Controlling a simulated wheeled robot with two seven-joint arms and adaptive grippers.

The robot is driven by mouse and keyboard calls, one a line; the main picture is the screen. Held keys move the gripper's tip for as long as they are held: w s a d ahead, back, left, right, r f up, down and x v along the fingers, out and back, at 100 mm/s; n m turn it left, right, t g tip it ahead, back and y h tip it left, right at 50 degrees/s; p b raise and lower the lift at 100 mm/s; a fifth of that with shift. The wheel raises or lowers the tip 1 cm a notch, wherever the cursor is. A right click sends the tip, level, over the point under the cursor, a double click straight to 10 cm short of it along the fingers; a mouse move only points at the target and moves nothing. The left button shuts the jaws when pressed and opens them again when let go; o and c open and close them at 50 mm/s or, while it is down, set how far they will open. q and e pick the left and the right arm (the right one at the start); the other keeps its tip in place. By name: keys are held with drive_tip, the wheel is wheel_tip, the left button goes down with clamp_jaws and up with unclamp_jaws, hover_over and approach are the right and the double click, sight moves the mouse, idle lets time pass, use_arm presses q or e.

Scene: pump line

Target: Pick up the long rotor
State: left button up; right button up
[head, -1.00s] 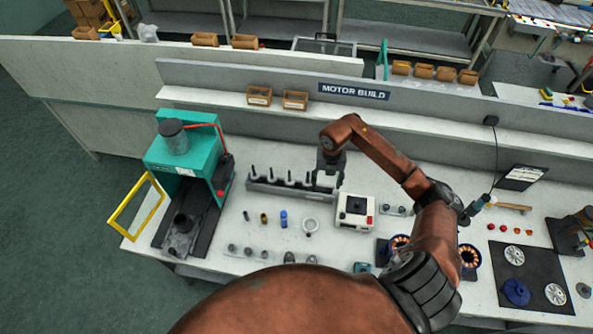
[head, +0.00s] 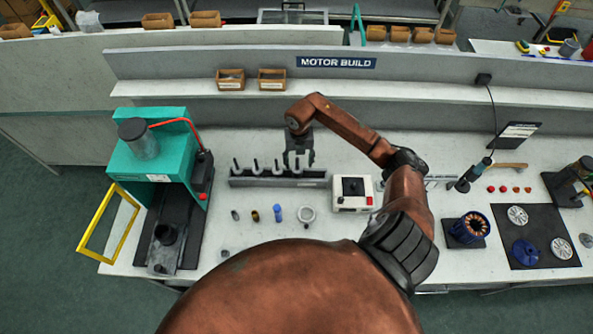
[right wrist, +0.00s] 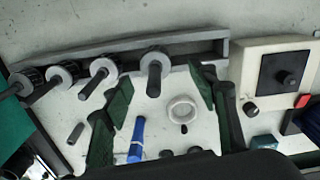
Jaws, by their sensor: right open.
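Several rotors with upright dark shafts stand in a row in the grey rack (head: 240,181); the right wrist view shows them with pale discs near the top. I cannot tell by length which is the long rotor. The rightmost rotor (right wrist: 155,68) stands between and beyond the spread fingers of my right gripper (right wrist: 160,80), not visibly touched. In the head view my right gripper (head: 298,155) hangs open and empty over the right part of the rack, partly hiding that rotor. My left gripper is not in view.
A white box with a black top and red button (head: 353,192) stands just right of the rack. A teal press (head: 150,160) stands left. A shelf runs behind.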

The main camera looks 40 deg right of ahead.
sight(297, 168)
drive_tip(key=shift+a+f, duration=0.1)
drive_tip(key=shift+f, duration=0.3)
drive_tip(key=f, duration=0.2)
drive_tip(key=f+p, duration=0.1)
drive_tip(key=shift+w+f, duration=0.35)
drive_tip(key=shift+w, duration=0.05)
drive_tip(key=shift+f, duration=0.6)
drive_tip(key=shift+s, duration=0.1)
drive_tip(key=c, duration=0.4)
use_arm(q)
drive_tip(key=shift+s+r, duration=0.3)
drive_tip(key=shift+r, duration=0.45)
use_arm(e)
clamp_jaws()
